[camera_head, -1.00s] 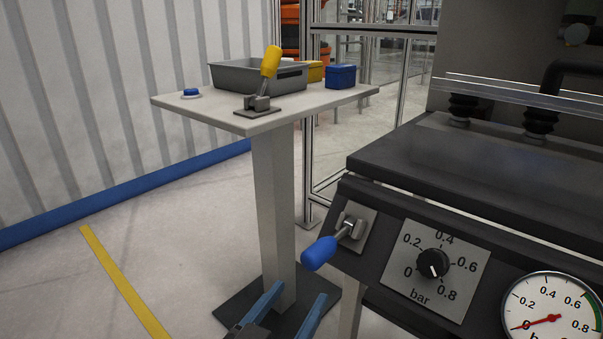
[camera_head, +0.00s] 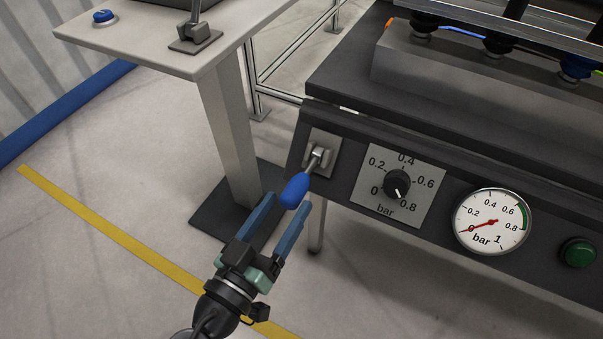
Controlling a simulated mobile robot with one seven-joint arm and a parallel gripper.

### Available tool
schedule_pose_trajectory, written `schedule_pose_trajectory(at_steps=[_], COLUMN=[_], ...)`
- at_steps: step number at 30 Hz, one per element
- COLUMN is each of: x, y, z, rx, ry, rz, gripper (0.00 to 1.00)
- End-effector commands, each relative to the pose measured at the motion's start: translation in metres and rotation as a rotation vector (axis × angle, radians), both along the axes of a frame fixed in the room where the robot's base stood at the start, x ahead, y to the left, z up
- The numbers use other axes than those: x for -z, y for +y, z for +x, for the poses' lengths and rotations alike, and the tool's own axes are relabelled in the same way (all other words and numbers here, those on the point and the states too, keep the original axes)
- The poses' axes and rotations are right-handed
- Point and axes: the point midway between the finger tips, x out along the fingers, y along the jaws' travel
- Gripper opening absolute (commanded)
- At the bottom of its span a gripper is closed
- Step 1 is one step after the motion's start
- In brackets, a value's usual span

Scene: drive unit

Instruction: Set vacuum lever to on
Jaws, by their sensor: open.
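The vacuum lever (camera_head: 295,189) has a blue handle on a short metal stem. It is mounted on a grey plate (camera_head: 322,153) at the left end of the dark front panel. The handle points down and out toward me. My gripper (camera_head: 290,202) is open, with its two blue fingers pointing up toward the handle. In the picture the handle's lower end lies between the fingertips. I cannot tell whether either finger touches it.
Right of the lever are a black bar knob (camera_head: 397,184), a pressure gauge (camera_head: 492,221) with its red needle near 0, and a green button (camera_head: 578,252). A pedestal table (camera_head: 150,45) with a blue button (camera_head: 104,17) stands at upper left. The floor at lower left is clear.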

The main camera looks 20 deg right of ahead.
Motion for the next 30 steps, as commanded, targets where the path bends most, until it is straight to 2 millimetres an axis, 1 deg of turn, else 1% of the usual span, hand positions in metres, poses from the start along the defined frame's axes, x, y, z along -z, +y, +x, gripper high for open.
schedule_pose_trajectory(at_steps=[1,3,9,15,23,24,26,30], x=[0.0,0.0,0.0,0.0,0.0,0.0,0.0,0.0], y=[-0.01,-0.022,-0.046,-0.057,-0.058,-0.058,-0.057,-0.057], z=[0.007,0.016,0.036,0.044,0.045,0.045,0.045,0.045], rx=[0.005,0.005,0.002,0.0,-0.001,-0.001,-0.001,-0.001], ry=[-0.001,-0.002,0.0,0.0,0.001,0.001,0.001,0.001], rz=[-0.001,-0.001,-0.001,0.0,0.0,0.0,0.0,0.0], gripper=[0.7,0.7,0.7,0.7,0.7,0.67,0.56,0.31])
